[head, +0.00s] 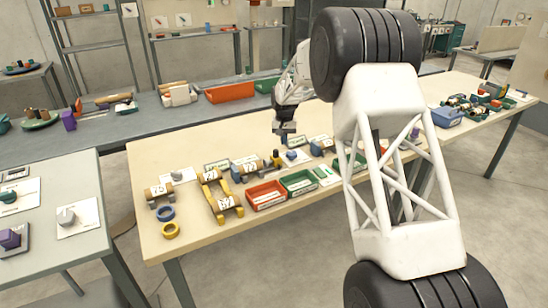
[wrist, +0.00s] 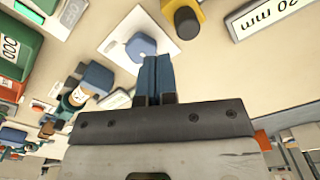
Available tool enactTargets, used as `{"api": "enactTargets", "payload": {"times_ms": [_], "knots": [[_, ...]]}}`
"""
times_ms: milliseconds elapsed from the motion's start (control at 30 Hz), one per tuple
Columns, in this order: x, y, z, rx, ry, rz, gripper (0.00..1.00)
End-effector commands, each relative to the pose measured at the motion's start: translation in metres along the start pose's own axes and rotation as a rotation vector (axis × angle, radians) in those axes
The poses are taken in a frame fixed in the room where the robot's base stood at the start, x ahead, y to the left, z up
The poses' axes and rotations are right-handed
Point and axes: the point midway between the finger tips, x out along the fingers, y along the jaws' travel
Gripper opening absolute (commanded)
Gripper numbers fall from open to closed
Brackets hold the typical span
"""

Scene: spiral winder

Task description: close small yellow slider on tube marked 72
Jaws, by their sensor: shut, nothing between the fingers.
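A tan tube with a label that seems to read 72 (head: 250,168) lies in a blue-grey holder near the middle of the table in the head view. A small yellow part with a dark round knob (head: 276,157) is just right of it, likely the slider; it also shows at the top edge of the wrist view (wrist: 186,18). I cannot tell its slide position. My gripper (head: 284,140) is above the table, behind and slightly right of the yellow part. In the wrist view my gripper (wrist: 154,62) has its blue fingers together, empty, and apart from the yellow part.
A blue knob on a white plate (wrist: 140,47) is close beside my fingertips in the wrist view. Red (head: 266,194) and green (head: 298,182) trays stand at the front edge. A yellow frame (head: 226,206) bears another tube at left. A white label plate (wrist: 270,18) is nearby.

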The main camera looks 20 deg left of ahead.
Motion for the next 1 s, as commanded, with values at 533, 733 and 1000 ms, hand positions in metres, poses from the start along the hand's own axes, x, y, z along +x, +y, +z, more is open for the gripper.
{"api": "enactTargets", "payload": {"times_ms": [533, 733, 1000], "knots": [[0.001, 0.000, 0.000, 0.000, 0.000, 0.000, 0.00], [0.005, 0.000, 0.000, 0.000, 0.000, 0.000, 0.00], [0.012, 0.000, 0.000, 0.000, 0.000, 0.000, 0.00]]}}
